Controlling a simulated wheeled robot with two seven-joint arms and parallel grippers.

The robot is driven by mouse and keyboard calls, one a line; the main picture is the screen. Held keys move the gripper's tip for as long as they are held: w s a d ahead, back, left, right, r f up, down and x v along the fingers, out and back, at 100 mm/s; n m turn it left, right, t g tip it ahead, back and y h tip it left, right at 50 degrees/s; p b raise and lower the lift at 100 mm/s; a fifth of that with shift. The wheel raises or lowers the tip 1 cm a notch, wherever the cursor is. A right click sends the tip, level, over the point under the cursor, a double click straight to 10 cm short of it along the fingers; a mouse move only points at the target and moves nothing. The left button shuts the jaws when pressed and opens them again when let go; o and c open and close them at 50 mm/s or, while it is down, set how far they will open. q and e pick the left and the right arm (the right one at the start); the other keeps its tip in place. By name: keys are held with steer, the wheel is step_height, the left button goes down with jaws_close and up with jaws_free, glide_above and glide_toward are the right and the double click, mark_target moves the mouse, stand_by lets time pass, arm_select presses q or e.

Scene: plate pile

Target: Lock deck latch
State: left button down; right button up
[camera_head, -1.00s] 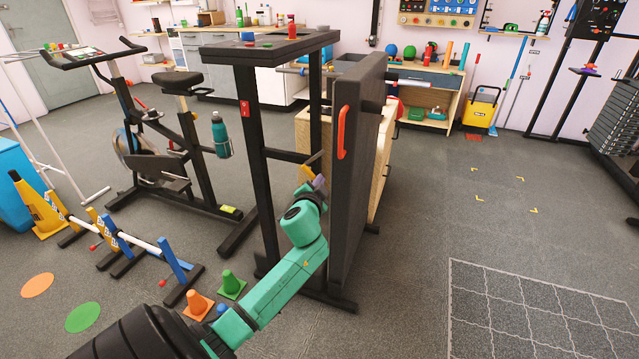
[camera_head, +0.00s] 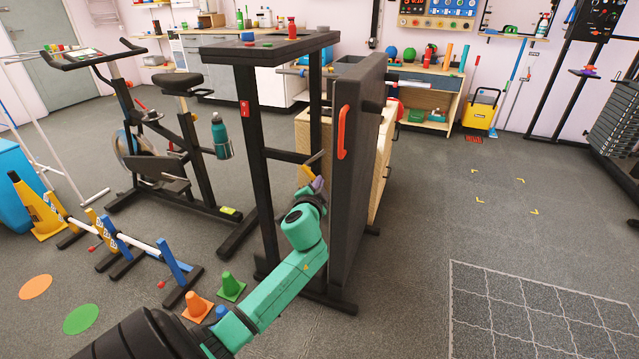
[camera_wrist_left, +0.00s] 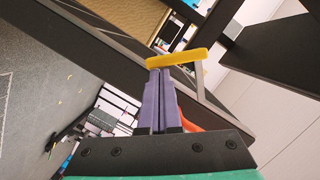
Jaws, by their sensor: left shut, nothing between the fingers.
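The black deck (camera_head: 362,190) stands folded upright against a dark frame (camera_head: 258,150), with a red-orange handle (camera_head: 342,132) on its edge. The latch is a yellow bar (camera_head: 307,171) on a thin grey arm, between frame post and deck. The yellow latch bar (camera_wrist_left: 177,57) lies across the top of my fingers in the left wrist view. My left gripper (camera_head: 318,182) is shut and empty; its purple fingertips (camera_wrist_left: 160,72) are right at the bar, apparently against its underside, though exact contact is unclear. My right gripper is not in view.
An exercise bike (camera_head: 175,140) stands to the left. Cones (camera_head: 197,305) and a low hurdle (camera_head: 115,235) lie on the floor near my left arm. A wooden box (camera_head: 382,165) is behind the deck. Floor to the right is clear.

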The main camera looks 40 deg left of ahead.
arm_select(q)
steer(key=shift+s+a+f+m+t+y+b, duration=0.2)
steer(key=shift+a+f+m+y+b, duration=0.25)
steer(key=shift+m+b, duration=0.7)
steer(key=shift+s+a+f+m+t+y+b, duration=0.2)
steer(key=shift+a+f+m+b, duration=0.35)
steer(key=shift+m+b, duration=0.6)
steer(key=shift+s+a+f+m+t+y+b, duration=0.15)
steer(key=shift+a+f+m+y+b, duration=0.5)
steer(key=shift+m, duration=0.85)
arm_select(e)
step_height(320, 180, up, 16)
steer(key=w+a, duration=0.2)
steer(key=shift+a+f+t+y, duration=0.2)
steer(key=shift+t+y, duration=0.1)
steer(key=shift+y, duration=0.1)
arm_select(q)
steer(key=shift+d+r+h, duration=0.15)
steer(key=shift+d+h, duration=0.05)
steer(key=shift+h, duration=0.1)
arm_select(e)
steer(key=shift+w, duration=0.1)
arm_select(q)
steer(key=shift+w+d, duration=0.1)
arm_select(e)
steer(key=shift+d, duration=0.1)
